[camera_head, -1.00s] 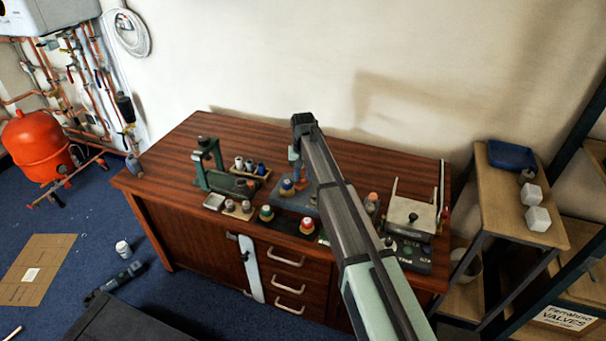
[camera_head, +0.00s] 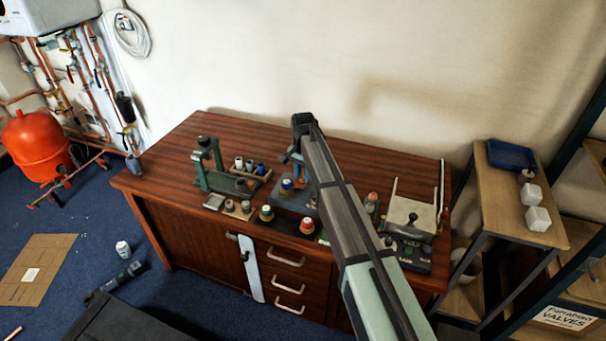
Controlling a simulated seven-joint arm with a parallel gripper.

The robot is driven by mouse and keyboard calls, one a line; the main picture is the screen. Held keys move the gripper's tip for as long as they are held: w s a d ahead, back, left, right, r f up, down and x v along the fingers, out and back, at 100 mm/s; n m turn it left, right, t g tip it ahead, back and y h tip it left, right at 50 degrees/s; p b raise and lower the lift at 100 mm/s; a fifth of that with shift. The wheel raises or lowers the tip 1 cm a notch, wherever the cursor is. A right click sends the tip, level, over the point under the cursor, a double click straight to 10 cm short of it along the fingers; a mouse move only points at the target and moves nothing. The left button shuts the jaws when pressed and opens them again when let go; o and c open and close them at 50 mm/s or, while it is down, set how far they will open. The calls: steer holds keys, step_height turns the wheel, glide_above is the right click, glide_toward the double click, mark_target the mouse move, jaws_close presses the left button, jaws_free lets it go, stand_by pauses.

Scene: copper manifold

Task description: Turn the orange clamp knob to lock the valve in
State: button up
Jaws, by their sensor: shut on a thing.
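My arm reaches from the lower right over the bench, and its wrist end stands above a blue-grey fixture (camera_head: 292,200). A small part of my gripper (camera_head: 296,160) shows below the wrist, left of the arm. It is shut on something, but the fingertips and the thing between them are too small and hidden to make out. A blue-topped part (camera_head: 287,184) stands on the fixture beside it. I cannot pick out the orange clamp knob or the valve for certain. An orange-red topped round piece (camera_head: 307,225) stands at the bench's front edge.
The wooden bench (camera_head: 160,165) carries a green press-like stand (camera_head: 205,165) and several coloured pieces on the left. A pale plate device (camera_head: 410,215) stands right of my arm. A shelf unit (camera_head: 500,190) is at the right.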

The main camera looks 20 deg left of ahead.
mark_target(303, 177)
stand_by(0.4)
steer(key=o, duration=1.1)
steer(key=shift+c, duration=0.2)
steer(key=shift+r, duration=0.1)
step_height(303, 177, up, 14)
steer(key=shift+f, duration=0.2)
